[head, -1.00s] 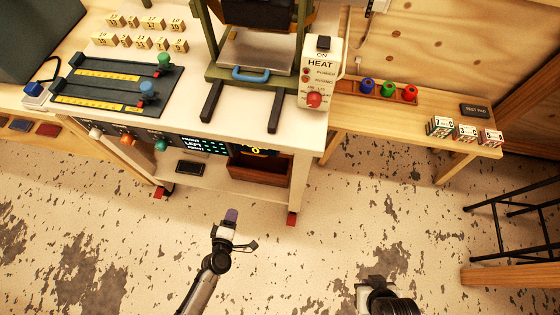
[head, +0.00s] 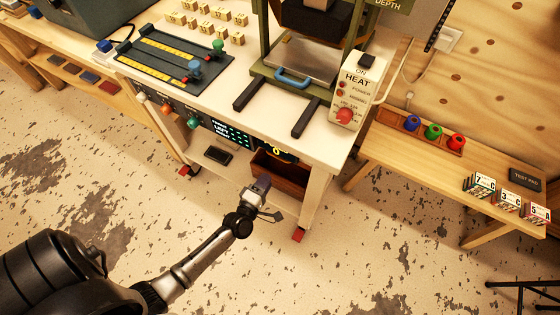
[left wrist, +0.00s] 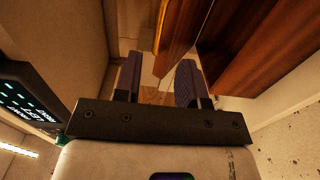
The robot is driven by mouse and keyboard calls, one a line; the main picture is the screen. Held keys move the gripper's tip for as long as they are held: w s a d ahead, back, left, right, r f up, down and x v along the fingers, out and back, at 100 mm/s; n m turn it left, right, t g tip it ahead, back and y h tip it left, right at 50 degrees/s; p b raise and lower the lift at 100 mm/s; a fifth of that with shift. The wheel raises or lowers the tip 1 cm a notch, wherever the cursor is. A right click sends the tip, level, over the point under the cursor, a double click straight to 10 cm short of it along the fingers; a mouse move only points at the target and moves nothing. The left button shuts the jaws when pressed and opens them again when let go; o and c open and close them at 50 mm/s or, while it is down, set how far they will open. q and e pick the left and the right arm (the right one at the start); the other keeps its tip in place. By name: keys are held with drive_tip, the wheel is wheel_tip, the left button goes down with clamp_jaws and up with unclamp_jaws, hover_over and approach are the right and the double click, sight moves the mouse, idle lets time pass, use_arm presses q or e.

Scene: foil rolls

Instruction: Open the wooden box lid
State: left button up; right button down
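The reddish-brown wooden box (head: 287,177) sits on the lower shelf under the white-topped bench. Its upper part is shaded by the bench, so I cannot tell how its lid lies. My left gripper (head: 262,183) is in front of the box's left part. In the left wrist view, brown wooden panels (left wrist: 247,55) of the box stand ahead and to the right. The left gripper's two dark fingers (left wrist: 159,80) are apart, with pale and tan surfaces visible between them. I cannot tell whether they touch the wood. My right gripper is not in view.
The bench's control panel (head: 232,133) and top edge overhang the shelf. A small black device (head: 218,155) lies on the shelf left of the box. A bench leg (head: 316,200) stands right of the box. The floor in front is clear.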

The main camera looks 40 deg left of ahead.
use_arm(q)
drive_tip(key=w+a+b, duration=0.2)
drive_tip(key=w, duration=0.7)
drive_tip(key=shift+w+b, duration=0.35)
drive_tip(key=shift+b, duration=0.05)
clamp_jaws()
